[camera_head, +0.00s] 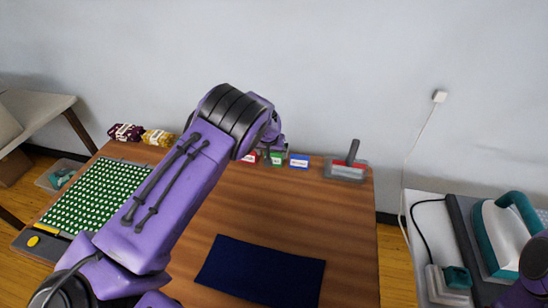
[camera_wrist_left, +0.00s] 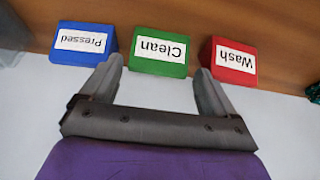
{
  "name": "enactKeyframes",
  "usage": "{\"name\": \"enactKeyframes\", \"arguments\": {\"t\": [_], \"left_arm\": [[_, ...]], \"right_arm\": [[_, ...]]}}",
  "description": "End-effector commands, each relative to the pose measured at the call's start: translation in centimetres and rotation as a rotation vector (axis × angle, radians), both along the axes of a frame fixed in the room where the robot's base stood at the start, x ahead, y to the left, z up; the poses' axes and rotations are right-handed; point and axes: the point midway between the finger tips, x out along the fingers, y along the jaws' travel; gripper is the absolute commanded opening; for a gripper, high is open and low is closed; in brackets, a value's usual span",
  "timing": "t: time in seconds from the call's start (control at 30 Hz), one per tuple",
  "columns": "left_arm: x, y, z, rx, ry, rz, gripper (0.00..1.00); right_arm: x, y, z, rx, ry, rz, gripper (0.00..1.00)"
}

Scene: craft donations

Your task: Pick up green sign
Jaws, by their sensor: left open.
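The green sign (camera_head: 277,160) is a small block with a white label, at the back of the wooden table. In the left wrist view the green sign (camera_wrist_left: 159,51) reads "Clean" upside down, between the blue "Pressed" sign (camera_wrist_left: 82,43) and the red "Wash" sign (camera_wrist_left: 233,61). My left gripper (camera_head: 271,148) is over the sign row, partly hidden by its own wrist. In the left wrist view its fingers (camera_wrist_left: 157,75) are open and empty, one towards each side of the green sign. Contact with the sign cannot be told. My right gripper is out of view.
The blue sign (camera_head: 299,161) and red sign (camera_head: 249,157) flank the green one closely. A tray with a dark handle (camera_head: 347,169) stands right of them. A navy cloth (camera_head: 262,272) lies at the front. Yarn-like bundles (camera_head: 125,132) sit back left, beyond a green dotted board (camera_head: 98,197).

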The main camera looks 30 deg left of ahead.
Motion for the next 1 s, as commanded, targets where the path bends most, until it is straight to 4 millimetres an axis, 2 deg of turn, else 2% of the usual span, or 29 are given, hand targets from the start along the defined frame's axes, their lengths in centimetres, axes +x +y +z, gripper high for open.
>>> {"name": "enactKeyframes", "arguments": {"t": [0.1, 0.2, 0.47, 0.5, 0.57, 0.6, 0.63, 0.87, 1.0], "left_arm": [[1.0, 0.1, -1.6, 0.001, 0.003, -0.005, 0.89], [1.5, 0.2, -3.1, 0.000, 0.002, -0.002, 0.89], [1.8, 0.3, -3.7, -0.001, 0.000, -0.001, 0.89], [1.8, 0.3, -3.7, -0.001, 0.000, -0.001, 0.86], [1.8, 0.3, -3.7, -0.001, 0.000, -0.001, 0.67], [1.8, 0.3, -3.7, -0.001, 0.000, -0.001, 0.54], [1.8, 0.3, -3.7, -0.001, 0.000, -0.001, 0.51], [1.8, 0.3, -3.6, -0.001, 0.000, -0.001, 0.51], [1.9, 0.3, -3.0, 0.000, -0.002, -0.001, 0.51]], "right_arm": [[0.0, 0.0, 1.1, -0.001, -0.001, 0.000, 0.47], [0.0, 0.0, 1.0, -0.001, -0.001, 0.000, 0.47], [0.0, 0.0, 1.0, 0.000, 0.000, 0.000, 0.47], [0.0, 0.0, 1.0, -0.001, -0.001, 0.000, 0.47], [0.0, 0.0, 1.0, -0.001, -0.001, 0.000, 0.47], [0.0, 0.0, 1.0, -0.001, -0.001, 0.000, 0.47], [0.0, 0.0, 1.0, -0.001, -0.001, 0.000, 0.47], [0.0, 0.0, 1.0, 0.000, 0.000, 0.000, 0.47], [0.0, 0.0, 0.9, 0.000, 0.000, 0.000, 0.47]]}}
